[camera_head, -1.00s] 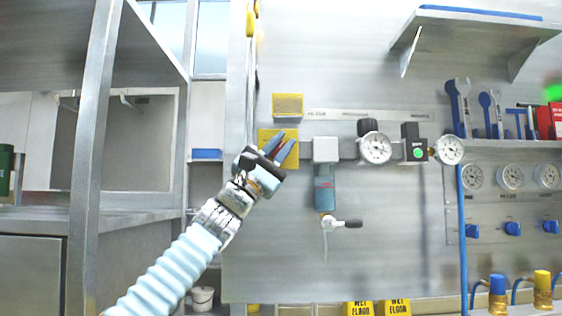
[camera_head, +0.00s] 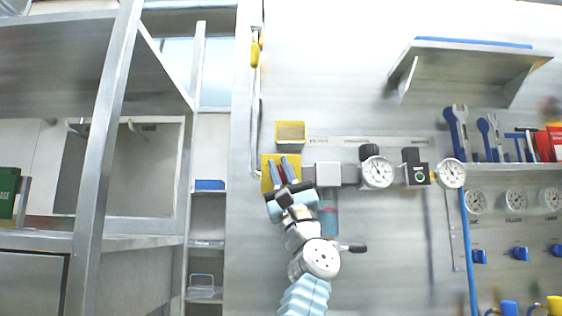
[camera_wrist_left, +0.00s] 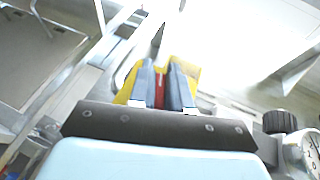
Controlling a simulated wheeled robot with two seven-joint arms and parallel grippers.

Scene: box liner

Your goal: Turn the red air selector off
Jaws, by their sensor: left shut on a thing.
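The red air selector shows in the left wrist view (camera_wrist_left: 160,90) as a narrow red strip between my left gripper's fingers, in front of a yellow plate (camera_wrist_left: 192,72). In the head view the yellow plate (camera_head: 266,179) is on the wall panel at the left end of the air unit, and a bit of red (camera_head: 283,174) shows between the fingers. My left gripper (camera_head: 284,172) is shut on the red selector, with its blue-grey fingers on either side of it. The gripper hides most of the selector. My right gripper is not in view.
Right of the gripper are a grey block (camera_head: 328,174), a round gauge (camera_head: 377,172) and a black valve with a green button (camera_head: 419,173). A yellow box (camera_head: 290,134) is above. A shelf (camera_head: 470,62) juts out at upper right. Metal shelving stands left.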

